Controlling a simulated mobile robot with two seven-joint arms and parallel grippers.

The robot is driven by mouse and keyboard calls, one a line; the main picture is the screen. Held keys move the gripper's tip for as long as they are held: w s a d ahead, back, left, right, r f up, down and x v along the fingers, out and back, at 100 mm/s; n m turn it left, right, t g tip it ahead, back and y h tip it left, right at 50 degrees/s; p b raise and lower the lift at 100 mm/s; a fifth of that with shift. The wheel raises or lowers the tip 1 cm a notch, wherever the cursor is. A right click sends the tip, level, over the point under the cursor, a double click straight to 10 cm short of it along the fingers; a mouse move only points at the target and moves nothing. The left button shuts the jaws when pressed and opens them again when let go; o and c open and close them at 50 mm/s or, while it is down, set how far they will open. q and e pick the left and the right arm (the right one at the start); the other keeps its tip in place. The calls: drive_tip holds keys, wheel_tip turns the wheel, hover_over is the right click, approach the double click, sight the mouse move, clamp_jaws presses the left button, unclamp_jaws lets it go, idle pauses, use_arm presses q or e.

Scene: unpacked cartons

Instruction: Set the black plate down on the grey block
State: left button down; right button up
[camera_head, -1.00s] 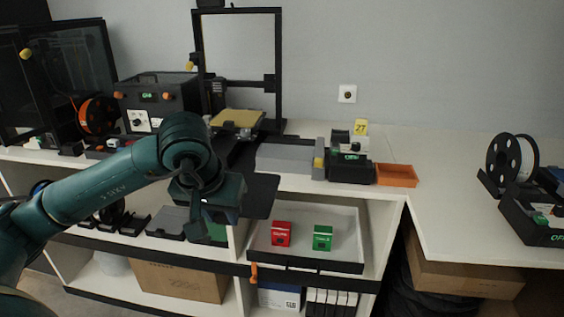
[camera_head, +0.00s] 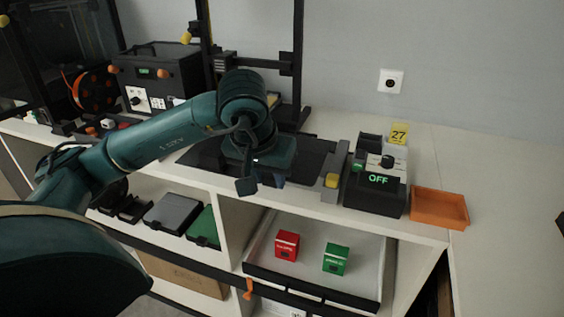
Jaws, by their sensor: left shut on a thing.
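The black plate (camera_head: 311,158) lies flat over the place of the grey block at the table's front edge. The plate hides most of the block; a grey part (camera_head: 339,165) shows at its right end, beside a yellow knob. I cannot tell whether the plate touches the block or hovers just above it. My left gripper (camera_head: 262,183) points down at the plate's front side and is shut on the plate; its grip is partly hidden by the hand. My right gripper is not in view.
A black box with a green OFF display (camera_head: 378,180) stands just right of the block, with an orange tray (camera_head: 439,207) beyond it. A printer frame (camera_head: 298,65) rises behind. An open drawer (camera_head: 325,285) below holds a red box (camera_head: 287,245) and a green box (camera_head: 335,259).

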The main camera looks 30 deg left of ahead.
use_arm(q)
drive_tip(key=shift+w+a+f, duration=0.1)
drive_tip(key=shift+w+a, duration=0.15)
drive_tip(key=shift+w, duration=0.65)
drive_tip(key=w, duration=0.2)
drive_tip(key=w+a, duration=0.1)
drive_tip(key=w, duration=0.1)
drive_tip(key=shift+w+f, duration=0.1)
drive_tip(key=shift+f, duration=0.25)
drive_tip(key=shift+w, duration=0.15)
drive_tip(key=shift+w+a, duration=0.1)
drive_tip(key=shift+w, duration=0.35)
drive_tip(key=shift+w, duration=0.1)
drive_tip(key=shift+f, duration=0.25)
drive_tip(key=shift+f+b, duration=0.95)
drive_tip(key=shift+f, duration=0.05)
drive_tip(key=c, duration=1)
unclamp_jaws()
